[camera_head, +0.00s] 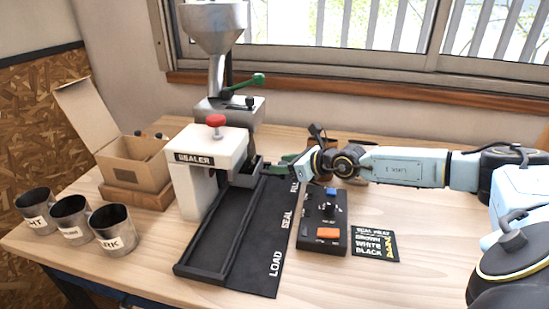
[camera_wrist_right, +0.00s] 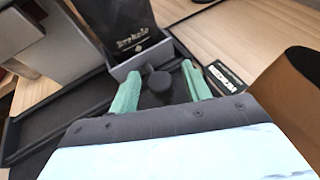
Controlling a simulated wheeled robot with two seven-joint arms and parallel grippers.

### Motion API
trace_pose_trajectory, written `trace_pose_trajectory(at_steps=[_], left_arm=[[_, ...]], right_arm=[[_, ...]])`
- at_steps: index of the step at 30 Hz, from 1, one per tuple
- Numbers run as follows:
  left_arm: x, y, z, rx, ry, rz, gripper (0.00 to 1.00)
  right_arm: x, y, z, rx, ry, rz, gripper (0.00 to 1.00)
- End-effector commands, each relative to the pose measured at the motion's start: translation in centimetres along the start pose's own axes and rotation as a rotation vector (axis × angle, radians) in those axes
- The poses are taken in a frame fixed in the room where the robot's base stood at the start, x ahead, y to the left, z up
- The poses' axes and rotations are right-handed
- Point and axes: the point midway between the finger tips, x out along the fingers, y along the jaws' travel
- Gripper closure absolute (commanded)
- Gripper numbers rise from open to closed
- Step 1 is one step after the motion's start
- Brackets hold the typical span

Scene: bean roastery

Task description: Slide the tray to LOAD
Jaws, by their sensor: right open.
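The dark tray (camera_head: 246,178) sits in a long black rail (camera_head: 186,268), at the far part, beside the sealer. In the right wrist view the grey tray (camera_wrist_right: 122,70) holds an upright black bag (camera_wrist_right: 125,25) with white lettering, and a dark round knob (camera_wrist_right: 157,85) stands at its near side. The word LOAD (camera_head: 276,264) is on the mat at the rail's near end. SEAL and FILL are farther back. My right gripper (camera_head: 275,169) is beside the tray; its green fingers (camera_wrist_right: 160,72) are open, one on each side of the knob. My left gripper is not in view.
The white sealer (camera_head: 208,145) with a red knob stands left of the rail. A control box (camera_head: 322,238) and a card (camera_head: 375,244) lie right of the mat. Several metal cups (camera_head: 110,229) and an open carton (camera_head: 130,160) stand at left. The rail's near part is empty.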

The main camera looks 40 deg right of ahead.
Motion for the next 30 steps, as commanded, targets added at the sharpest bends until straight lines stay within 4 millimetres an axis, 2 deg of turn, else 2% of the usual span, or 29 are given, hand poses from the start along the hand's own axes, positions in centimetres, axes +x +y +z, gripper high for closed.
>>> trace_pose_trajectory(at_steps=[11, 21, 30], left_arm=[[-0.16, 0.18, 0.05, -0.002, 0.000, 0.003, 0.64], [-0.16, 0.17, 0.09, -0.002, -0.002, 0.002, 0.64], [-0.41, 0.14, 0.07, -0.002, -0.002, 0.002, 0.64]], right_arm=[[0.18, 0.00, -0.25, 0.001, 0.000, -0.002, 0.54], [0.17, 0.00, -0.21, 0.000, 0.000, -0.002, 0.98], [0.41, 0.28, -0.02, 0.001, -0.001, 0.002, 1.00]])
